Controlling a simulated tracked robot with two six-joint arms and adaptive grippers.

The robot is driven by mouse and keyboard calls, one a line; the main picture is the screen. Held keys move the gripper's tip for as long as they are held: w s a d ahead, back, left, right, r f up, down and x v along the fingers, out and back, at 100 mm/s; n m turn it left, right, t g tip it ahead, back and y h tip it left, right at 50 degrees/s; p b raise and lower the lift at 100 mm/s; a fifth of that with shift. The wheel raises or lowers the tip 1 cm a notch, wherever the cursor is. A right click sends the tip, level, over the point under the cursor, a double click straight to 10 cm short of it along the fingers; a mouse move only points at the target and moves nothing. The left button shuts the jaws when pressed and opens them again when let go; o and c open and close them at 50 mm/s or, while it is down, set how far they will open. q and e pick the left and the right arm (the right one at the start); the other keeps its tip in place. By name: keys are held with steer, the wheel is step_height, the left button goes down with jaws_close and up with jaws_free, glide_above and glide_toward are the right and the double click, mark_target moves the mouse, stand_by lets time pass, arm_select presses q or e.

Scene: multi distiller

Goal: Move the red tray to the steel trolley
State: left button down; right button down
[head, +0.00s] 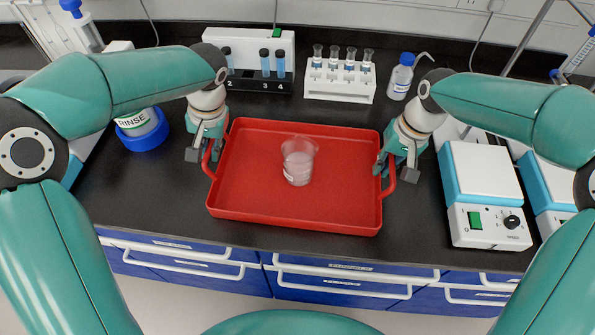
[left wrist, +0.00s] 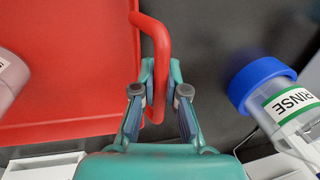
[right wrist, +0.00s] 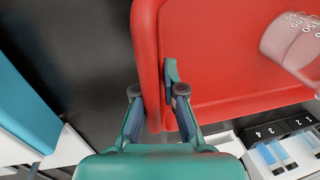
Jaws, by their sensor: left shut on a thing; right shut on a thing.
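The red tray (head: 250,200) is level over the black bench, close to its front edge; I cannot tell if it is slightly raised. A clear beaker (head: 299,160) with pale contents stands upright in it. My left gripper (head: 203,150) is shut on the tray's left handle, and the left wrist view shows this handle (left wrist: 158,45) between the fingers (left wrist: 160,85). My right gripper (head: 393,168) is shut on the tray's right handle (head: 389,188); in the right wrist view its fingers (right wrist: 156,95) straddle the red side. No steel trolley is in view.
Behind the tray stand a numbered vial rack (head: 258,82), a white tube rack (head: 340,86) and a blue-capped bottle (head: 401,77). A RINSE bottle (head: 142,128) is left. A white-and-blue device (head: 484,185) is right. Blue drawers (head: 340,285) lie below the bench.

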arm_select(q)
steer(key=shift+r, duration=0.1)
arm_select(e)
steer(key=shift+r, duration=0.1)
